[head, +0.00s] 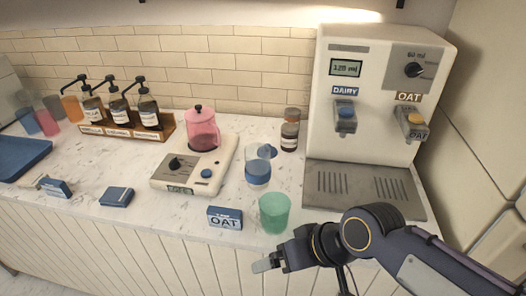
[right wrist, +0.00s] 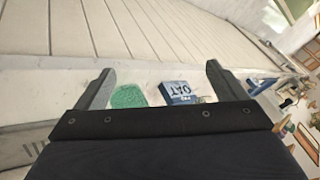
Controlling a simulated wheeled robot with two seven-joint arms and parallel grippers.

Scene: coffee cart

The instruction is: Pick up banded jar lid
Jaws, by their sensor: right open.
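A dark amber jar (head: 290,138) with a pale band around it stands at the back, left of the dispenser. Its brownish lid (head: 292,114) appears to sit on top. My right gripper (head: 262,265) is low at the front of the counter, in front of the green cup and well apart from the jar. In the right wrist view its two fingers (right wrist: 160,72) are spread, with nothing between them at the tips. The jar and lid cannot be made out clearly in that view. My left gripper is not in view.
A green cup (head: 275,213) and a blue OAT sign (head: 225,217) stand near the front edge. A blue-and-clear cup (head: 257,175) stands between them and the jar. A pink pitcher (head: 202,130) sits on a scale (head: 172,186); the dispenser (head: 365,100) is at right.

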